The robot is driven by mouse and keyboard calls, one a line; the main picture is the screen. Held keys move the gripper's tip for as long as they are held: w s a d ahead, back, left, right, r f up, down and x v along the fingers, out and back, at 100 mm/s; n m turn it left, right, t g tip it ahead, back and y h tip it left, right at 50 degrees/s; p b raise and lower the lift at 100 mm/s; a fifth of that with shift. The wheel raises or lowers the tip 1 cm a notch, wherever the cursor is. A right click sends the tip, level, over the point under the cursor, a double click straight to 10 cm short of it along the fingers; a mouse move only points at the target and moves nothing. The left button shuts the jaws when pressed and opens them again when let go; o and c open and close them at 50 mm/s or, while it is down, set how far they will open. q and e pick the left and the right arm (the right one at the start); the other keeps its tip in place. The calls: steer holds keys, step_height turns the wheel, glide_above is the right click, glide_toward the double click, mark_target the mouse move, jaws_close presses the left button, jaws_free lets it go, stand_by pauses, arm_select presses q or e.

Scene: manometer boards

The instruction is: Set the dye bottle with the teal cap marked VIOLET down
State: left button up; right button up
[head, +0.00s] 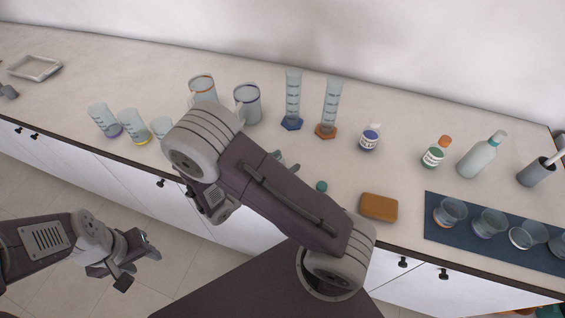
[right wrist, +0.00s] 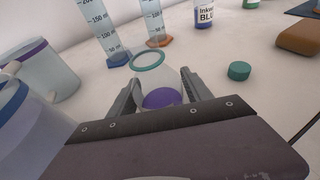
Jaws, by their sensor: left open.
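The uncapped dye bottle (right wrist: 172,82), clear with a teal ring at its mouth and violet liquid inside, is between the two fingers of my right gripper (right wrist: 158,88), which appear shut on it. No label shows on it, and I cannot tell whether its base touches the counter. In the head view my right arm hides most of it; a bit of teal (head: 278,154) shows beyond the arm. A loose teal cap (right wrist: 238,70) lies on the counter to the right of the bottle; it also shows in the head view (head: 321,186). My left gripper (head: 146,260) is open and empty, below the counter's front edge.
Two measuring cylinders (head: 292,100) (head: 330,107) and jugs (head: 247,104) stand behind; beakers (head: 104,119) stand left. A blue-labelled bottle (head: 369,138), green-labelled bottle (head: 435,152) and brown sponge (head: 379,207) are right. A dark mat (head: 433,228) bears several glasses. Bare counter surrounds the cap.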

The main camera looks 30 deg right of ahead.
steer(key=shift+w+a, duration=0.15)
steer(key=shift+a+r, duration=0.1)
steer(key=shift+r, duration=0.15)
steer(key=v, duration=1.1)
steer(key=shift+a, duration=0.35)
